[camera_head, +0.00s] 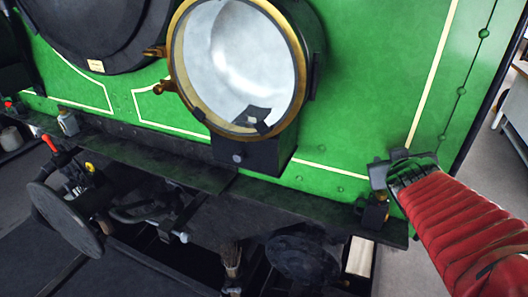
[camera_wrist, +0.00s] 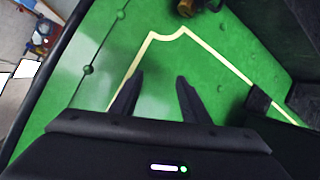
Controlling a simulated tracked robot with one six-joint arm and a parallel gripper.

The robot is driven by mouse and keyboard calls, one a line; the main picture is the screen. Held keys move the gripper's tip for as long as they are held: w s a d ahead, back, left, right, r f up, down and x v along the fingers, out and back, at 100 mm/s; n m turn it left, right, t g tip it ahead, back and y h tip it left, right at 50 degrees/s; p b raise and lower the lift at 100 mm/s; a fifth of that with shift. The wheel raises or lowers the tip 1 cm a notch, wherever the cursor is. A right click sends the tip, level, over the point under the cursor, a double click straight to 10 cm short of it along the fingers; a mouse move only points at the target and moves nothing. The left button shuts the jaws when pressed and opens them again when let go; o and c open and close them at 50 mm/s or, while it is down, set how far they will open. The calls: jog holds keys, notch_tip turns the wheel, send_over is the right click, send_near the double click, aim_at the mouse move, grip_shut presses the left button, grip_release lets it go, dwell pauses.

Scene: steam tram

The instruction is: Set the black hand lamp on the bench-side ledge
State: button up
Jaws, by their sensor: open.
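My gripper (camera_head: 394,167) is at the right of the head view, close to the tram's green front, with its red-sleeved arm coming in from the lower right. In the wrist view its two dark fingers (camera_wrist: 160,80) stand apart with only green panel and a cream line between them. A small dark object with a yellowish part (camera_head: 374,212), possibly the black hand lamp, stands on the right end of the dark ledge (camera_head: 310,204), just below my gripper. I cannot tell for sure that it is the lamp. It appears apart from the fingers.
A large brass-rimmed headlamp (camera_head: 240,65) juts from the green front (camera_head: 345,110). The ledge between headlamp and dark object looks clear.

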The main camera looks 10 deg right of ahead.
jog(key=s+a+f+g+y, duration=0.1)
jog(key=s+a+f+y, duration=0.1)
jog(key=s+a, duration=0.3)
jog(key=s+a+f+n+g+y, duration=0.1)
jog(key=s+a, duration=0.3)
jog(key=a, duration=0.7)
jog(key=s+a+f+g+y, duration=0.3)
jog(key=s+a, duration=0.2)
jog(key=a, duration=0.4)
jog(key=shift+s+f+y, duration=0.25)
jog(key=shift+s+y, duration=0.05)
jog(key=shift+w+a+f, duration=0.15)
jog(key=shift+w, duration=0.3)
jog(key=shift+s, duration=0.2)
